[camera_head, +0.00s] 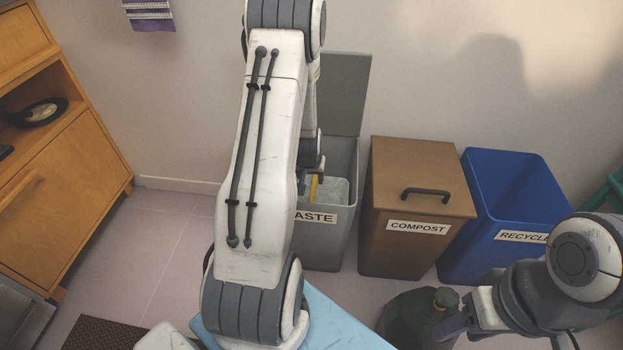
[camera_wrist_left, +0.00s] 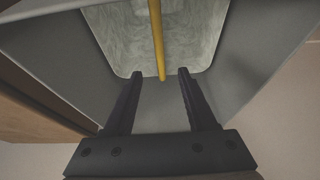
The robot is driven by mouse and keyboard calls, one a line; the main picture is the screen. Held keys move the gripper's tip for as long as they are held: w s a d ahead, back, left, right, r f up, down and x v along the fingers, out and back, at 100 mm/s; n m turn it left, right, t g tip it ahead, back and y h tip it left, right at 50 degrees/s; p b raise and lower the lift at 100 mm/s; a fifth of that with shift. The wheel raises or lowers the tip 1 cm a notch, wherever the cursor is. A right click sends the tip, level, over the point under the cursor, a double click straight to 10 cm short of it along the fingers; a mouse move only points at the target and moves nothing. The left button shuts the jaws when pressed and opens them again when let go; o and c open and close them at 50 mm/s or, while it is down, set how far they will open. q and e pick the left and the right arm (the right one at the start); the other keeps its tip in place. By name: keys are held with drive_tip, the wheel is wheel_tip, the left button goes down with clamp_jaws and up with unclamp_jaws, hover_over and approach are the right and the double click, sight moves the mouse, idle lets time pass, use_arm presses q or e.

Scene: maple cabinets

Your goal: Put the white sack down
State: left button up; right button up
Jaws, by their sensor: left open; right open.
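The white sack (camera_head: 330,190), pale and mottled with a yellow strap, sits inside the grey waste bin (camera_head: 340,240). In the left wrist view the sack (camera_wrist_left: 205,30) lies beyond my fingers, with its yellow strap (camera_wrist_left: 157,40) reaching down between the fingertips. My left gripper (camera_head: 318,178) is at the bin's mouth, partly hidden by my arm; in the wrist view it (camera_wrist_left: 159,74) is open, with a gap on both sides of the strap. My right gripper (camera_head: 450,326) is low at the right, beside a dark green sack (camera_head: 408,318); its fingers are hard to make out.
A brown compost bin (camera_head: 415,165) with a closed lid stands right of the waste bin, then an open blue recycling bin (camera_head: 510,185). A wooden cabinet (camera_head: 75,170) stands at the left. The floor (camera_head: 165,235) between cabinet and bins is clear.

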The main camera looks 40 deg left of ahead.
use_arm(q)
drive_tip(key=s+d+r+m+g+h+p, duration=0.1)
drive_tip(key=s+d+r+m, duration=0.15)
drive_tip(key=d+r, duration=0.65)
drive_tip(key=s+d+r+m+h, duration=0.1)
drive_tip(key=d+r+m+h, duration=0.15)
drive_tip(key=d+r, duration=0.75)
drive_tip(key=s+d+r+m+g, duration=0.3)
drive_tip(key=s+d+m, duration=0.5)
drive_tip(key=s+d, duration=0.8)
drive_tip(key=s, duration=0.4)
drive_tip(key=shift+d+r+m, duration=0.15)
drive_tip(key=shift+r+m, duration=0.1)
drive_tip(key=shift+m, duration=0.05)
